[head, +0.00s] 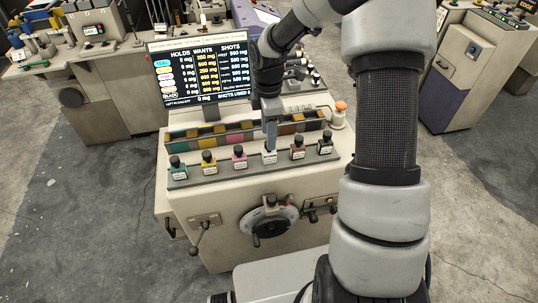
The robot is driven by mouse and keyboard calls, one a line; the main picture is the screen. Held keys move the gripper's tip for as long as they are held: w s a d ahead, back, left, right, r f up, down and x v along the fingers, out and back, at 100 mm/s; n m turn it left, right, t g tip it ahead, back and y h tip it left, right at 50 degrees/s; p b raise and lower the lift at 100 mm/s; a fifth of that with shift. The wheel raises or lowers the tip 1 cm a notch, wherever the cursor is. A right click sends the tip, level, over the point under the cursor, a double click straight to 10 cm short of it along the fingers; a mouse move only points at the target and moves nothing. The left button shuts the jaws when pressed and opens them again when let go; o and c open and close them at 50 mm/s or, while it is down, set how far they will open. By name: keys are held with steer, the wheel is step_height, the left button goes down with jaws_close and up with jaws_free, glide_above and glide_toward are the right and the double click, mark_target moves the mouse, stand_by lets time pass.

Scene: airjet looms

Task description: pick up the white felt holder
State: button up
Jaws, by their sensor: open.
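A row of small holders with black knobs and white labels stands along the front ledge (222,171) of the machine. The white felt holder (269,157) is among them, between the pink holder (239,163) and a brown one (297,152). My gripper (270,148) points down right at the white holder, with its fingers over the holder's top. The fingers hide the white holder's knob. The jaws are open; the gap between them is too small to make out here, and I cannot tell whether they touch the holder.
A yellow holder (208,162) and a grey-green one (178,168) stand to the left, a dark one (325,143) to the right. Coloured compartments (210,137) lie behind the row. A screen (204,72) stands at the back. A handwheel (271,225) is on the front.

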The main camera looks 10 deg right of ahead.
mark_target(270, 152)
step_height(270, 152, down, 9)
steer(key=shift+w+d+r+p, duration=0.1)
steer(key=shift+d+p, duration=0.05)
steer(key=shift+p, duration=0.15)
steer(key=shift+c, duration=0.4)
jaws_close()
